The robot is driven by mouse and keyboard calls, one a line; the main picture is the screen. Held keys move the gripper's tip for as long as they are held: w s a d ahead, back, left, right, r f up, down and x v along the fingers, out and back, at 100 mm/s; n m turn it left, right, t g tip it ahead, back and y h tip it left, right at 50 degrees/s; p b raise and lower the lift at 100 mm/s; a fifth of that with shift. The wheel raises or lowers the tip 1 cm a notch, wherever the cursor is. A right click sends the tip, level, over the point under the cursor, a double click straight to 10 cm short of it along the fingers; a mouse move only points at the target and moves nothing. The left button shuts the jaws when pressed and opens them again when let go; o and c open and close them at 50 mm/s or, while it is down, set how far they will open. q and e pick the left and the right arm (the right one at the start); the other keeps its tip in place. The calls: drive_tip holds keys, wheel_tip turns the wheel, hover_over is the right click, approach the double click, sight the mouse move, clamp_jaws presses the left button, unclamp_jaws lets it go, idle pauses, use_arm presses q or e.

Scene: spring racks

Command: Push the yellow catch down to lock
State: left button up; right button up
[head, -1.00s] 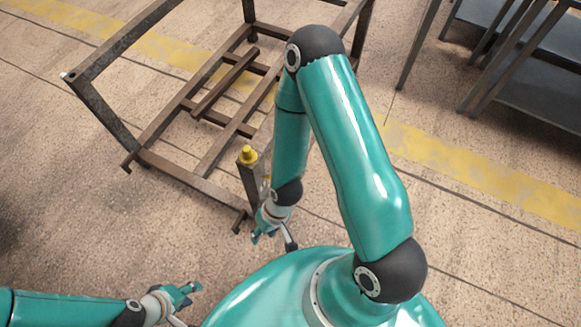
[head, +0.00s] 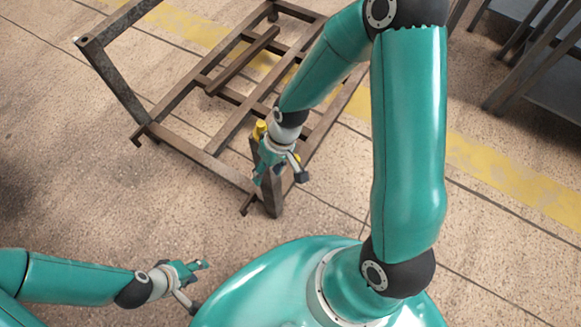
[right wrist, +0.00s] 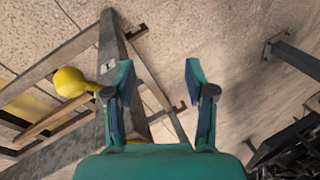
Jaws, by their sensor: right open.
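A yellow cap (head: 259,130) sits on top of a rusty post (head: 271,200) at the near corner of the rack, partly behind my right gripper. A second small yellow part (head: 297,157) shows just right of that gripper. I cannot tell which is the catch. In the right wrist view a round yellow knob (right wrist: 72,82) is left of the fingers, outside them. A yellow bit (right wrist: 137,128) shows low behind the left finger. My right gripper (right wrist: 160,85) is open and empty, close in front of the post (head: 268,172). My left gripper (head: 197,270) is low at left, away from the rack, its opening unclear.
The rusty rack frame (head: 185,146) lies beyond the post, with bars near the floor and an upright arm at left. A dark shelf unit (head: 545,95) stands at the far right.

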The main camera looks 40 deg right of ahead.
drive_tip(key=w+d+r+n+h+b, duration=0.1)
drive_tip(key=w+d+r+b, duration=0.15)
drive_tip(key=d+r, duration=0.25)
drive_tip(key=h+b, duration=0.2)
drive_tip(key=b, duration=0.1)
approach(295, 157)
drive_tip(key=f+b, duration=0.1)
drive_tip(key=f, duration=0.3)
drive_tip(key=f+b, duration=0.1)
drive_tip(key=f, duration=0.2)
drive_tip(key=f+b, duration=0.2)
drive_tip(key=f, duration=0.2)
drive_tip(key=shift+a+f, duration=0.3)
drive_tip(key=shift+f, duration=0.05)
use_arm(q)
wheel_tip(295, 157, down, 11)
drive_tip(key=shift+f, duration=0.2)
drive_tip(key=shift+d, duration=0.1)
use_arm(e)
clamp_jaws()
